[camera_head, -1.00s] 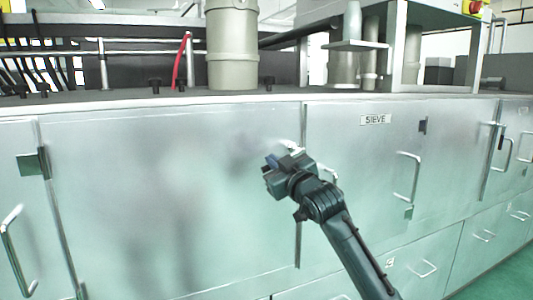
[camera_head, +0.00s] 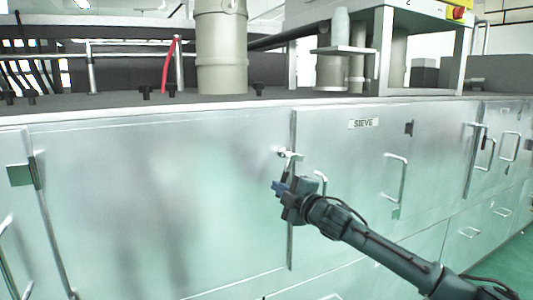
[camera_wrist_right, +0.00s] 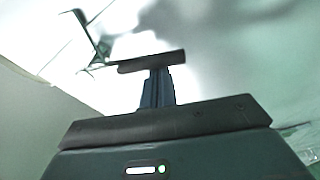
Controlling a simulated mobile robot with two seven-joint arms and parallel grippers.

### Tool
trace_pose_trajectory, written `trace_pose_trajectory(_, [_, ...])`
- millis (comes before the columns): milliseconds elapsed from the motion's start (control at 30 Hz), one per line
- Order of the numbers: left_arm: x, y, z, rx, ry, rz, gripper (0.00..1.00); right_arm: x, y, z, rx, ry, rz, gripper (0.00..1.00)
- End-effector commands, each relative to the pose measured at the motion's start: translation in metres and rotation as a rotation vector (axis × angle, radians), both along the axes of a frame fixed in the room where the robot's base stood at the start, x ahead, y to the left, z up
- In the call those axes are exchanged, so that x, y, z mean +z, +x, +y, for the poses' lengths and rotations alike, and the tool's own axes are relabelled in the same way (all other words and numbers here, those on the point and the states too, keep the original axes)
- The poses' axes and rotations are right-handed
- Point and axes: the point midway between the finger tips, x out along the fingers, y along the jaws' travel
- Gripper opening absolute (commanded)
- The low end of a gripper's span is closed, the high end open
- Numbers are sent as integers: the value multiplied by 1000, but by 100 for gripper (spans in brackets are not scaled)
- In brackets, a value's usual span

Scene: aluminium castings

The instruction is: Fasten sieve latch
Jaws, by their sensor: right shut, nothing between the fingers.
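The sieve latch (camera_head: 288,155) is a small pale metal piece at the seam between two steel doors. It also shows in the wrist view (camera_wrist_right: 92,42) at upper left. The SIEVE label (camera_head: 363,124) is on the door right of that seam. My right gripper (camera_head: 280,187) is shut and empty, just below the latch and in front of the doors. In the wrist view the shut fingers (camera_wrist_right: 157,85) point toward the door surface, with the latch beyond them to the left. Whether they touch the door is unclear. My left gripper is out of view.
A bar handle (camera_head: 399,176) sticks out from the sieve door to the right of my gripper. The left door (camera_head: 150,200) is wide and smooth. Green floor shows at lower right.

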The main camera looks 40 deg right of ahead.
Motion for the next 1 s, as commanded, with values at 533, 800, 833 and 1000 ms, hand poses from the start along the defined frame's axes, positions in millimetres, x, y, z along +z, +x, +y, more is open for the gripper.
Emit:
trace_pose_trajectory(533, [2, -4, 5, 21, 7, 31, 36, -10, -6, -25, -1, -314, 76, 0])
trace_pose_trajectory(800, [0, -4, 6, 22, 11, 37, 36, -11, -7, -28, -1, -351, 84, 0])
trace_pose_trajectory(833, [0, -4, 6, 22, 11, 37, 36, -11, -7, -28, -1, -352, 84, 0])
trace_pose_trajectory(1000, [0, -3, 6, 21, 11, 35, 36, -11, -7, -28, -1, -352, 84, 0])
